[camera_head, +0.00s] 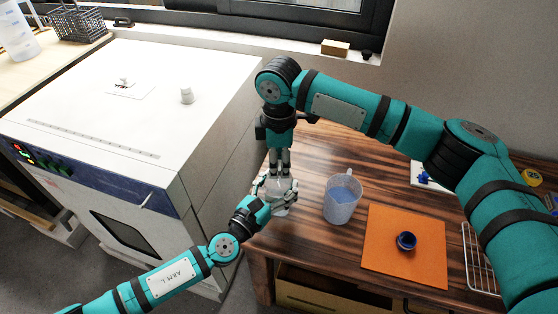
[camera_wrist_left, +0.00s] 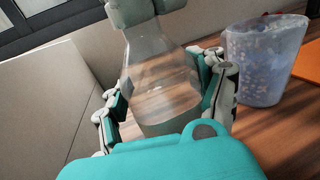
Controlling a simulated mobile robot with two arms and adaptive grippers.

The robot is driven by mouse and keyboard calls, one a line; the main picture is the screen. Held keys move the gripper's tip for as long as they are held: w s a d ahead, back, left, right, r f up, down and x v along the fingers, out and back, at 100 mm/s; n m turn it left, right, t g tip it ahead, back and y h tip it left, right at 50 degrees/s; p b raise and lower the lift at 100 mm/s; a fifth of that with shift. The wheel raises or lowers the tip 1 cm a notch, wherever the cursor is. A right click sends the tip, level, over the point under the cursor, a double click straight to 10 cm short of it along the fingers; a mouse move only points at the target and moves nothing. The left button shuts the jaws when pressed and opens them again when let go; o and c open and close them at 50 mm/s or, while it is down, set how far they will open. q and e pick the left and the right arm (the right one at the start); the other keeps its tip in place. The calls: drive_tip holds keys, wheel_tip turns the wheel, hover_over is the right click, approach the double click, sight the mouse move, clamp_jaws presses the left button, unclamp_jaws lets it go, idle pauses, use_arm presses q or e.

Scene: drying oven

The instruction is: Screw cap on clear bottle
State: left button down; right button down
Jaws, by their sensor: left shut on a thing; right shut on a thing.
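The clear bottle (camera_wrist_left: 160,80) stands between the fingers of my left gripper (camera_wrist_left: 165,105), which is shut around its body. In the head view the left gripper (camera_head: 274,188) holds it near the table's left edge, and the bottle is mostly hidden by the fingers. My right gripper (camera_head: 280,165) comes from straight above, fingers down, shut at the top of the bottle. In the left wrist view the right fingertips (camera_wrist_left: 145,10) cover the bottle's mouth. The cap is hidden between them, so I cannot tell how it sits.
A translucent beaker (camera_head: 342,200) stands just right of the bottle. An orange mat (camera_head: 385,260) with a small dark blue round item (camera_head: 406,241) lies farther right, beside a wire rack (camera_head: 478,260). The white drying oven (camera_head: 140,110) stands left of the table.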

drive_tip(key=m, duration=0.3)
drive_tip(key=c, duration=0.9)
unclamp_jaws()
drive_tip(key=shift+o, duration=0.2)
wheel_tip(320, 180, up, 12)
use_arm(q)
drive_tip(key=shift+c, duration=0.2)
unclamp_jaws()
